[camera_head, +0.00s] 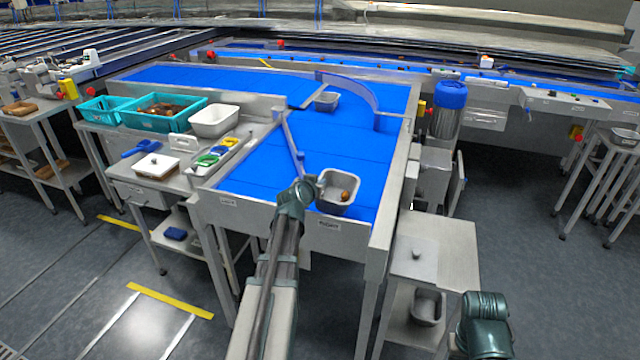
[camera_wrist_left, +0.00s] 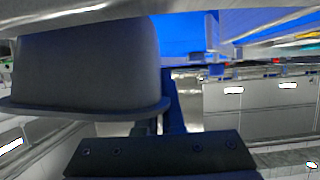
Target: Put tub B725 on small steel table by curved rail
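A grey tub (camera_head: 338,207) with a brown date in it is at the front end of the blue belt. My left gripper (camera_head: 308,187) is at its left rim. In the left wrist view the tub (camera_wrist_left: 85,65) fills the upper left, its rim close to my gripper; the fingertips are hard to make out, so I cannot tell whether they grip it. A second grey tub (camera_head: 326,103) is further back by the curved rail (camera_head: 362,92). No tub label is readable as B725. A small steel table (camera_head: 455,245) is right of the belt. My right gripper (camera_head: 485,310) is in front of it, fingers unclear.
The small table bears a pale plate with a knob (camera_head: 416,256); another tub (camera_head: 427,307) is on its lower shelf. A left-hand bench bears teal crates (camera_head: 178,124), a white bin (camera_head: 214,122) and a scale (camera_head: 158,166). A blue-topped cylinder (camera_head: 450,112) stands right of the belt.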

